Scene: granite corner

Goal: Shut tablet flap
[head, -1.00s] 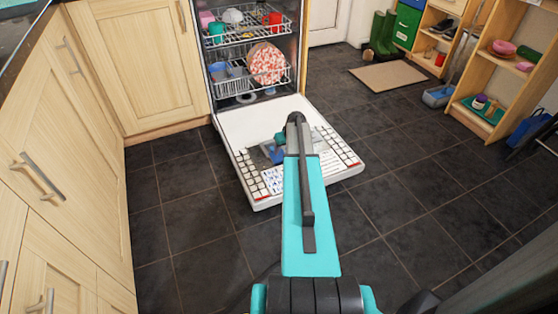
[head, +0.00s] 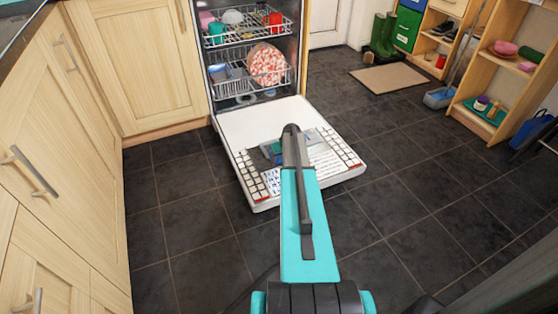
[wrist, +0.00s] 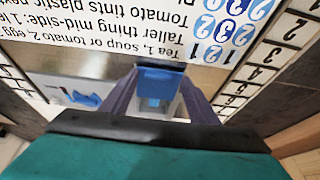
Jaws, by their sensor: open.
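The dishwasher door (head: 255,122) lies folded down, with printed text and number strips on its inner face. On it sits a grey dispenser (head: 270,148), partly hidden by my arm in the head view. In the wrist view the grey dispenser plate (wrist: 70,90) shows a small blue part at left. A blue piece, apparently the tablet flap (wrist: 160,78), stands between the fingers of my gripper (wrist: 160,92). The fingers are apart on either side of it; I cannot tell whether they touch it. In the head view my arm hides the fingertips.
Above the door, the dishwasher racks (head: 245,82) hold a patterned plate and several cups. Wooden cabinets (head: 65,130) stand close on the left. Dark floor tiles (head: 410,190) are clear on the right, before a shelf unit (head: 515,75) and a mat (head: 388,76).

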